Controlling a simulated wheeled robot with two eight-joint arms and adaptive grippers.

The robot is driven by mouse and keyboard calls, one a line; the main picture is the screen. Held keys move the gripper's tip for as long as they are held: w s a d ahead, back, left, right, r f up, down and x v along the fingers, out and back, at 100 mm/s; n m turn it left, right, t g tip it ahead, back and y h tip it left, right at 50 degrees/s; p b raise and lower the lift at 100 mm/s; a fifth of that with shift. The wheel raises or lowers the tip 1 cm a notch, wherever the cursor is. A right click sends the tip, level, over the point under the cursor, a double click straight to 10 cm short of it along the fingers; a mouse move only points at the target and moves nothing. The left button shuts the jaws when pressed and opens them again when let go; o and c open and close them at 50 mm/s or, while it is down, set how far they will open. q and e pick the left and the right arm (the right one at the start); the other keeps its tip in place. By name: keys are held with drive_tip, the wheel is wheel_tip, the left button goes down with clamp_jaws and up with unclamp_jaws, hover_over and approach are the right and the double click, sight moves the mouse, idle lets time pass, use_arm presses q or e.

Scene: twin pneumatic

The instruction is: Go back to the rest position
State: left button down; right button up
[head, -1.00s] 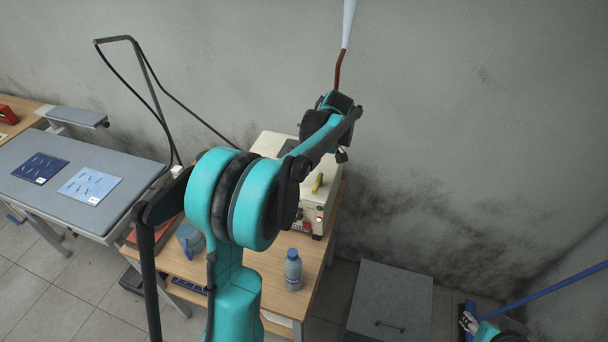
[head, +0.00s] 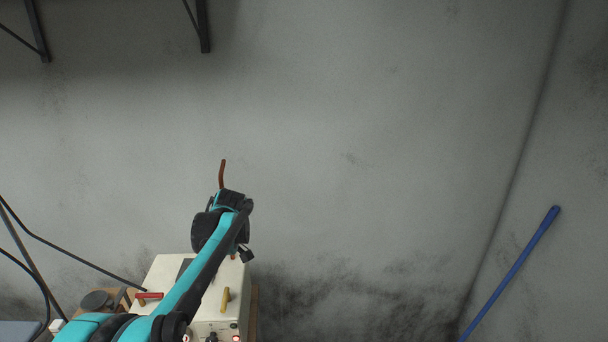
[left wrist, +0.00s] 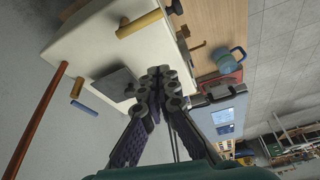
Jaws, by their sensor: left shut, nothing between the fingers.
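My left arm (head: 190,290) comes in from the bottom left of the head view and reaches up over a white machine. The black wrist end of the arm (head: 212,228) is in front of the grey wall, and I cannot make out its fingers there. In the left wrist view my left gripper (left wrist: 160,85) is shut, its fingertips together with nothing between them. It is over the white machine (left wrist: 92,42), apart from the yellow handle (left wrist: 140,24). My right gripper is out of view.
The white machine (head: 160,272) has red and yellow handles. A thin reddish-brown rod (head: 222,173) shows above my wrist. A blue pole (head: 510,275) leans at the right corner. Dark brackets (head: 203,25) hang at top left. A blue mug (left wrist: 236,60) is on the wooden table.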

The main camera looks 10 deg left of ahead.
use_arm(q)
drive_tip(key=s+d+f+m+t+h+b, duration=0.2)
drive_tip(key=s+d+f+m+b, duration=0.5)
drive_tip(key=s, duration=0.4)
drive_tip(key=s+d+f+m+t+h+b, duration=0.2)
drive_tip(key=s+d+f+m+t+b, duration=0.3)
drive_tip(key=s+d+f+m+b, duration=0.3)
drive_tip(key=s+d+f+m, duration=0.1)
drive_tip(key=s+f+m, duration=0.1)
drive_tip(key=s+f, duration=0.1)
drive_tip(key=shift+s+d+f+m, duration=0.15)
drive_tip(key=shift+d+f+m, duration=0.1)
drive_tip(key=shift+f+m, duration=0.15)
